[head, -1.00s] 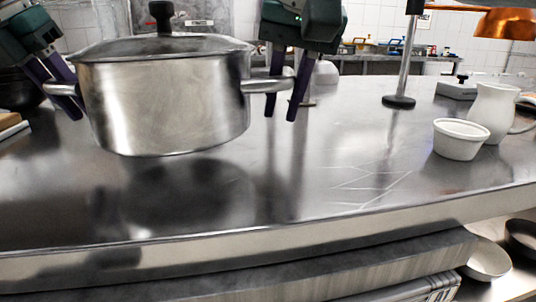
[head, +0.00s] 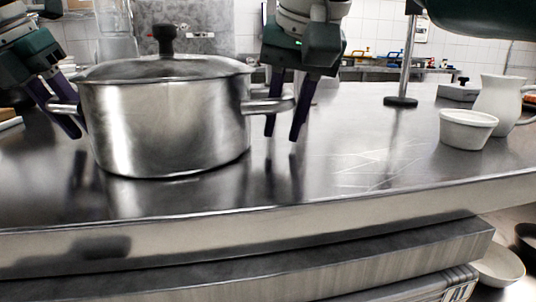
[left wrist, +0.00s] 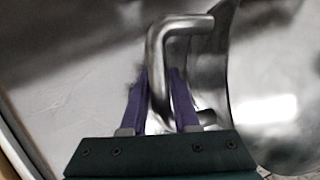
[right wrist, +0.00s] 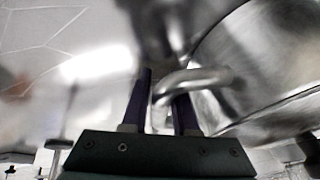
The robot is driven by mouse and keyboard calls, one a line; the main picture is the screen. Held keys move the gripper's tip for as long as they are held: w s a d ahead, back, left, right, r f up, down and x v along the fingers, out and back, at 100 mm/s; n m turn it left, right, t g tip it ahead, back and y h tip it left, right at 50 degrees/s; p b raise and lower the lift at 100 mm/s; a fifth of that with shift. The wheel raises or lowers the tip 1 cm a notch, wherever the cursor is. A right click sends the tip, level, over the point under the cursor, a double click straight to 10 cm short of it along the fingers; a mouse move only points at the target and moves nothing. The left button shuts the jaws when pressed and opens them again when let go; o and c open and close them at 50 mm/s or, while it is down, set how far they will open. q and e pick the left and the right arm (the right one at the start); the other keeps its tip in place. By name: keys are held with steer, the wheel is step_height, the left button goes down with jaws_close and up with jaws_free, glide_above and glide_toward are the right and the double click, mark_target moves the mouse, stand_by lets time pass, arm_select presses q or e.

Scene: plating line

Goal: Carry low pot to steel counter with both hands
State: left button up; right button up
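The low pot (head: 170,125) is steel with a glass lid and black knob. It is upright, with its base on or very close to the steel counter (head: 350,190). My left gripper (head: 76,128) is at the pot's left handle. In the left wrist view its purple fingers close on either side of the handle bar (left wrist: 158,55). My right gripper (head: 282,137) is at the right handle (head: 262,106). In the right wrist view its fingers sit on both sides of that handle (right wrist: 205,76). The left fingertips are partly hidden by the pot in the head view.
A white ramekin (head: 467,129) and a white jug (head: 500,104) stand on the counter at right. A post with a round black base (head: 401,101) stands behind. The counter between pot and ramekin is clear. White bowls (head: 497,266) sit on a lower shelf.

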mark_target(289, 93)
arm_select(q)
steer(key=o, duration=0.3)
steer(key=shift+r, duration=0.1)
arm_select(e)
steer(key=o, duration=0.4)
steer(key=shift+a+r, duration=0.1)
steer(key=shift+c, duration=0.2)
arm_select(q)
steer(key=shift+o, duration=0.2)
arm_select(e)
steer(key=shift+r, duration=0.25)
steer(key=v, duration=0.7)
steer(key=shift+s, duration=0.1)
arm_select(q)
steer(key=v, duration=1.2)
steer(key=shift+w+d, duration=0.1)
